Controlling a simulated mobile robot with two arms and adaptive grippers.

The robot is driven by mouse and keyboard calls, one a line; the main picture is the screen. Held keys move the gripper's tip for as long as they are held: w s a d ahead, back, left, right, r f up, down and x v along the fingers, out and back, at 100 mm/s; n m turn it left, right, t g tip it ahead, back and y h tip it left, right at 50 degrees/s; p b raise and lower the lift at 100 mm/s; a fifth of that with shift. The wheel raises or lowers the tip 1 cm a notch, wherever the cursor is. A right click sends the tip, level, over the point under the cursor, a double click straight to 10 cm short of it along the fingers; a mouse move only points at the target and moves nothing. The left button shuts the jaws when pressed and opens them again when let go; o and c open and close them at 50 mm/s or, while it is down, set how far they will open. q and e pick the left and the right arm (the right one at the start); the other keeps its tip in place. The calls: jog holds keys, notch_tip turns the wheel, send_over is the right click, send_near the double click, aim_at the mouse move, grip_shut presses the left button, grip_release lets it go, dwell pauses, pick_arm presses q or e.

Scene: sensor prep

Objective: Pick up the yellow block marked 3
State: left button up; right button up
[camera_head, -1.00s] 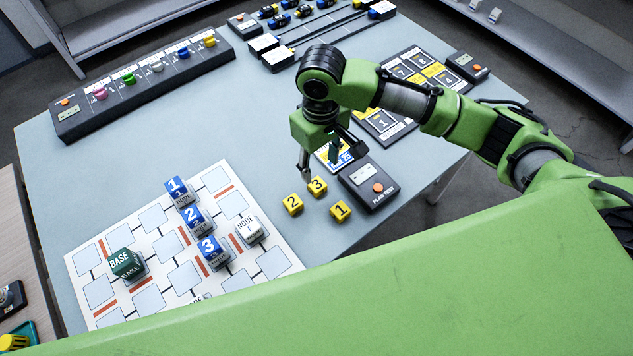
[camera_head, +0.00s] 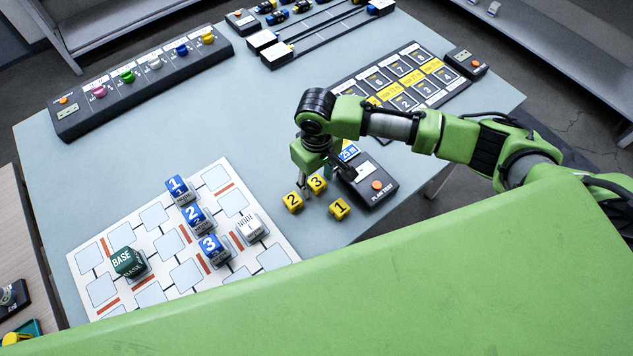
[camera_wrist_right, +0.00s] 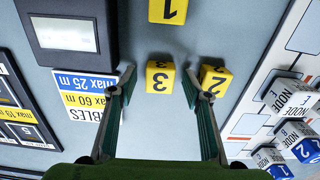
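The yellow block marked 3 (camera_head: 317,183) stands on the table; in the right wrist view the same block (camera_wrist_right: 160,77) lies ahead, roughly between my open fingertips. The yellow block marked 2 (camera_head: 293,202) is close beside it, and in the right wrist view block 2 (camera_wrist_right: 215,80) is right by one fingertip; I cannot tell if they touch. The yellow block marked 1 (camera_head: 339,208) stands a little apart. My right gripper (camera_wrist_right: 158,85) is open and empty; in the head view the gripper (camera_head: 304,188) points down by the blocks. My left gripper is not in view.
A dark box with a screen and orange button (camera_head: 370,183) stands just right of the blocks. A white board (camera_head: 220,177) with blue numbered blocks and a green BASE block (camera_head: 126,262) lies to the left.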

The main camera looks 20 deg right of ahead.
jog(key=c, duration=0.8)
jog(key=shift+r, duration=0.1)
jog(key=shift+c, duration=0.2)
